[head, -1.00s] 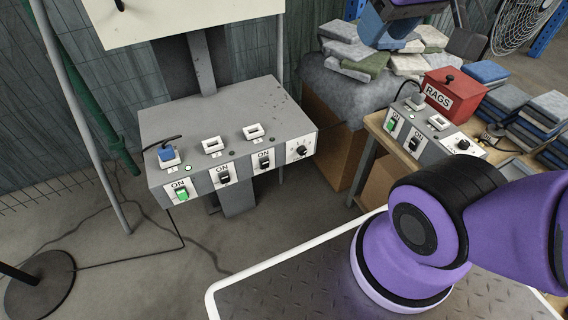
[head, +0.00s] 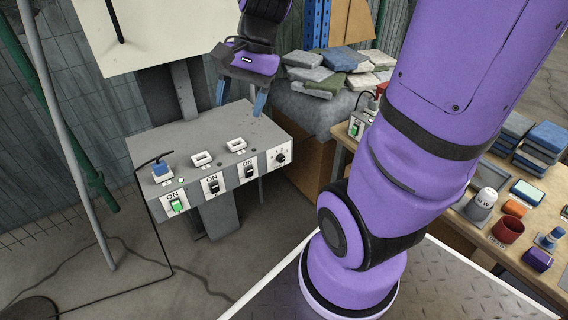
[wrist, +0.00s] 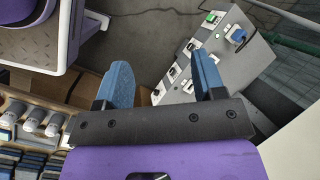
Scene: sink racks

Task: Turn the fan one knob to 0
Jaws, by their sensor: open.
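A grey control box (head: 205,145) on a post has a dark round knob (head: 280,157) on a white plate at the right end of its front. The knob also shows small in the wrist view (wrist: 157,92); its pointer and label are too small to read. A second box (head: 358,124) on the workbench is mostly hidden behind my arm; its knob is not visible in the head view. I cannot tell which box belongs to fan one. My gripper (head: 241,102) is open and empty, blue fingers pointing down, above the post box's right part. The fingers (wrist: 163,70) are apart in the wrist view.
The post box carries a lit green switch (head: 177,206), black switches (head: 213,187) and a blue plug (head: 160,168). A pale panel (head: 150,30) stands behind it. The workbench (head: 470,230) at right holds cups, tools and folded cloths. Floor in front of the box is clear.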

